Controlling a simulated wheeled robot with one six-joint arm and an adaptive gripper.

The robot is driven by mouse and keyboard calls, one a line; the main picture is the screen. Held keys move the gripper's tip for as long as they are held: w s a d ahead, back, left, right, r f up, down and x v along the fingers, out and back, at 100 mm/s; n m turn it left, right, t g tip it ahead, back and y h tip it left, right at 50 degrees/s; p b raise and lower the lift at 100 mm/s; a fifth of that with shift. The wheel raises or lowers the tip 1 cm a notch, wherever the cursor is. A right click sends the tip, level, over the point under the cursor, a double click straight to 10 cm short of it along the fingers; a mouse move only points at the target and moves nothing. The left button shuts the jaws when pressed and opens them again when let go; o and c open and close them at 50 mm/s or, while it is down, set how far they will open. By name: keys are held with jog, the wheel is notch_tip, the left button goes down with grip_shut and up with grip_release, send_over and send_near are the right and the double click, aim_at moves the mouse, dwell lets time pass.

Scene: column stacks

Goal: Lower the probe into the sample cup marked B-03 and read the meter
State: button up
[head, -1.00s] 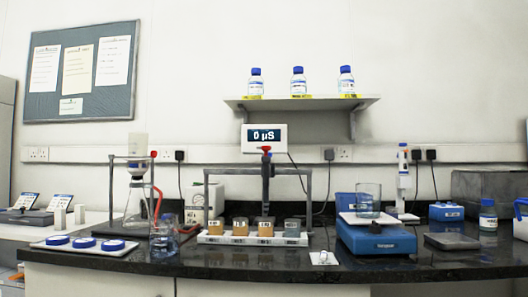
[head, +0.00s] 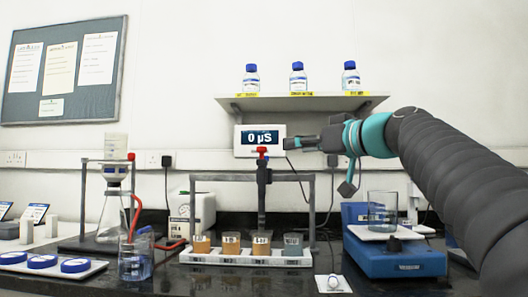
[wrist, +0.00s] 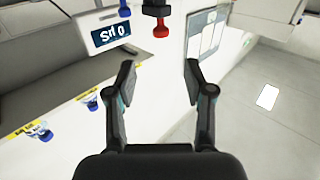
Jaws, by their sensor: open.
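The meter (head: 246,140) on the back wall reads 0 µS; it shows upside down in the wrist view (wrist: 98,39). The dark probe (head: 262,190) hangs upright on a grey frame below it, topped by a red knob (head: 262,151), which the wrist view also shows (wrist: 161,30). Several sample cups stand in a white rack (head: 245,258) beneath, some orange-brown, the rightmost greyish; their labels are too small to read surely. My gripper (head: 288,143) is open and empty, to the right of the red knob and apart from it. In the wrist view its fingers (wrist: 159,78) are spread.
A blue balance (head: 395,262) with a glass beaker (head: 382,208) stands right of the rack. A flask stand with red tubing (head: 133,215) and another beaker (head: 135,262) are to the left. A shelf (head: 300,105) with several bottles hangs above the meter.

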aim_at(265, 149)
jog(key=p+x, duration=0.3)
jog(key=x, duration=1)
jog(key=shift+a, duration=0.15)
grip_shut()
